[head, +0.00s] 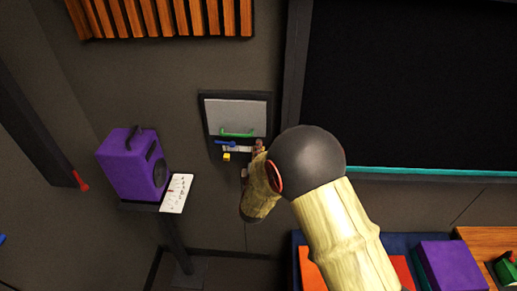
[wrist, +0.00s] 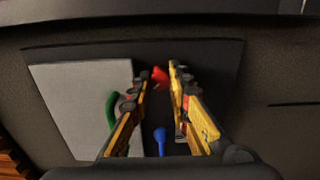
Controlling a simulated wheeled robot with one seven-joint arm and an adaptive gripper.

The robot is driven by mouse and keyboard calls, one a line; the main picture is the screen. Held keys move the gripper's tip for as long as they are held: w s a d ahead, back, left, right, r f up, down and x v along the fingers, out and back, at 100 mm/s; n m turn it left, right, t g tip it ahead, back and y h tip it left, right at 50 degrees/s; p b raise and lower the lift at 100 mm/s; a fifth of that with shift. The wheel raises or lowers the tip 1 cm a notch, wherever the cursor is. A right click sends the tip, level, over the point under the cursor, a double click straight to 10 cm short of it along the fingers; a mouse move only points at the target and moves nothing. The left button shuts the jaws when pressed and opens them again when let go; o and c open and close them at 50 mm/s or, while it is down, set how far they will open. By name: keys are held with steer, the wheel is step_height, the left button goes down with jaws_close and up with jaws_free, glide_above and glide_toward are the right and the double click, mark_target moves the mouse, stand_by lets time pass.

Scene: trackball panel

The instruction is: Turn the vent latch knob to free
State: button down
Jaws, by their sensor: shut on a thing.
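A red knob (wrist: 160,76) shows between my fingertips in the wrist view, on the dark panel (wrist: 212,52). My gripper (wrist: 158,80) is shut on it, with a finger on each side. No label shows that names it the vent latch knob, and its turn angle is hard to tell. In the head view my gripper (head: 258,147) is at the panel's lower right corner, and my arm partly covers that area.
A green handle (head: 237,134) sits on the pale plate (head: 237,112). A blue lever (head: 225,142) and a small yellow block (head: 227,156) are below it. A purple speaker (head: 130,165) stands left, beside a white card (head: 177,193). A large dark screen (head: 430,80) is right.

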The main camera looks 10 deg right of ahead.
steer(key=shift+f, duration=0.1)
steer(key=c, duration=1.7)
jaws_free()
steer(key=shift+o, duration=0.2)
steer(key=v, duration=0.8)
